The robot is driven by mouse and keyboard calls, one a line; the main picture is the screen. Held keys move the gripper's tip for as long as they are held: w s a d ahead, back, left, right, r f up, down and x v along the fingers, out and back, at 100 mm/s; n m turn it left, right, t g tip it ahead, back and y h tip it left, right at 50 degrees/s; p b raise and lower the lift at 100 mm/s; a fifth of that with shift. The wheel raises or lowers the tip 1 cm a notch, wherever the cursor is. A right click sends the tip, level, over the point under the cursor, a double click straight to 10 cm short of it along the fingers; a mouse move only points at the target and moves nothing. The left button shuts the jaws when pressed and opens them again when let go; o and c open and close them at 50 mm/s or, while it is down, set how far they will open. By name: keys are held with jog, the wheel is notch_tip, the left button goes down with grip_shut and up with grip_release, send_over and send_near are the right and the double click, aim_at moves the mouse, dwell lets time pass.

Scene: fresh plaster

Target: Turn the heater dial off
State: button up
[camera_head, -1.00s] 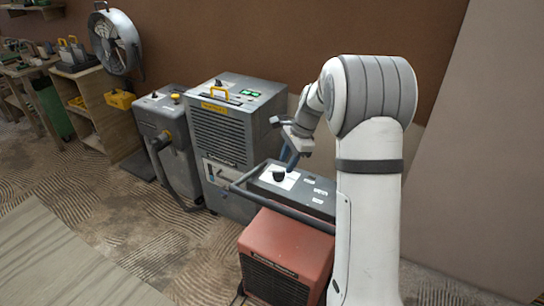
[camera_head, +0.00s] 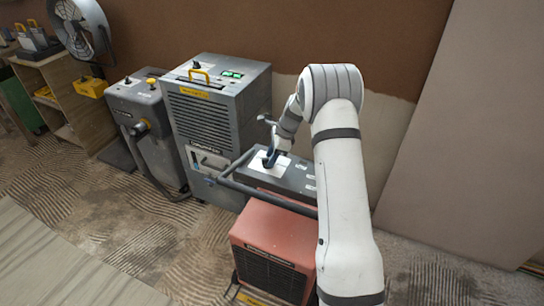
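The heater (camera_head: 270,240) is a red box with a dark grille in front and a dark grey control panel (camera_head: 295,178) on top. A white label plate (camera_head: 257,167) lies on the panel's left part. The dark dial on that plate is now mostly covered by my gripper (camera_head: 270,159). My gripper points down with its dark fingertips at the dial's place. I cannot tell whether they touch or close on the dial, or which way the dial points.
A dark handle bar (camera_head: 265,196) runs across the heater's front top edge. A tall grey dehumidifier (camera_head: 215,125) stands close behind left, with a grey machine with a hose (camera_head: 147,130) beyond it. A wooden shelf (camera_head: 75,100) and a fan (camera_head: 80,27) are farther left. Floor is open front left.

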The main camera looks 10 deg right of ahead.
jog(key=shift+a+f, duration=0.1)
jog(key=shift+f, duration=0.05)
jog(key=shift+c, duration=0.3)
grip_shut()
jog(key=shift+d, duration=0.2)
jog(key=shift+a, duration=0.1)
